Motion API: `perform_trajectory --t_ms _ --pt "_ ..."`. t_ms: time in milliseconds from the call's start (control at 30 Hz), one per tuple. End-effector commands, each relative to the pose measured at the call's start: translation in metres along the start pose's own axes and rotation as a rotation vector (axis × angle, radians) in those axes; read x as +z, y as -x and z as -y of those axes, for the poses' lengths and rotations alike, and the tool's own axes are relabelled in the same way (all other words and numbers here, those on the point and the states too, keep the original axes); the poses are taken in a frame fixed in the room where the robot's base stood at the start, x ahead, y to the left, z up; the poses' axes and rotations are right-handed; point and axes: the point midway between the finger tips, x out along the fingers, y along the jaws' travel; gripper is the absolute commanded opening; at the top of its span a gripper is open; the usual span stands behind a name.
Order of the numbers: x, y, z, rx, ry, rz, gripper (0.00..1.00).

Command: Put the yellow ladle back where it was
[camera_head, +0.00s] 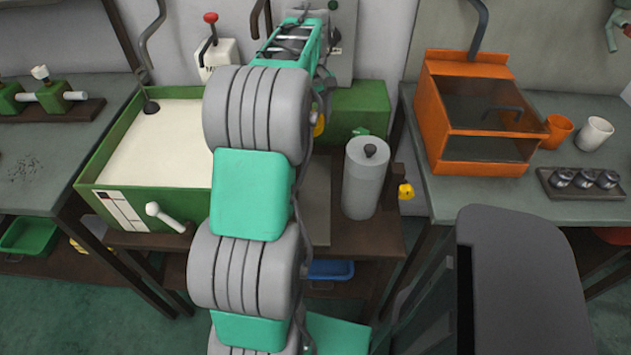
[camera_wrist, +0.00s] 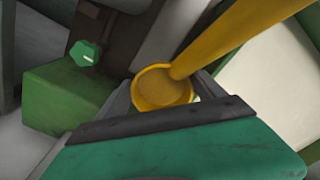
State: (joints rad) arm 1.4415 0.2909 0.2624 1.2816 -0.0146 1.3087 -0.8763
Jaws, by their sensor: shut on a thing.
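The yellow ladle (camera_wrist: 235,36) shows large in the wrist view. Its handle runs from the upper right down to a round end at the middle. My gripper (camera_wrist: 165,90) is shut on the ladle, with grey fingers on both sides of the round end. The ladle appears raised above the machine parts behind it. In the head view my arm hides the gripper and most of what it holds. A small yellow patch (camera_head: 319,125) shows beside my arm there; I cannot tell if it is the ladle.
A green-rimmed cream tray (camera_head: 90,180) stands left of my arm. A grey lidded cylinder (camera_head: 366,182) stands to the right, near a green block (camera_head: 358,110). An orange box (camera_head: 440,125), cups and a dark holder (camera_head: 590,193) are on the right table.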

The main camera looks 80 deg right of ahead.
Motion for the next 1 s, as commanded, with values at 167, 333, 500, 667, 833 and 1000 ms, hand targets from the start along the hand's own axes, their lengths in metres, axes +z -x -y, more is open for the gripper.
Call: perform_trajectory --t_ms 167,333,500,667,833,1000 --pt "0.015 -0.060 -0.015 -0.004 -0.015 0.003 0.46" --pt "0.014 -0.085 -0.013 -0.004 -0.014 0.003 0.46" --pt "0.014 -0.117 -0.013 -0.003 -0.014 0.003 0.46" --pt "0.014 -0.139 -0.013 -0.004 -0.014 0.004 0.46" --pt "0.014 -0.171 -0.013 -0.004 -0.014 0.004 0.46" --pt "0.013 -0.175 -0.014 -0.001 -0.014 0.001 0.46"
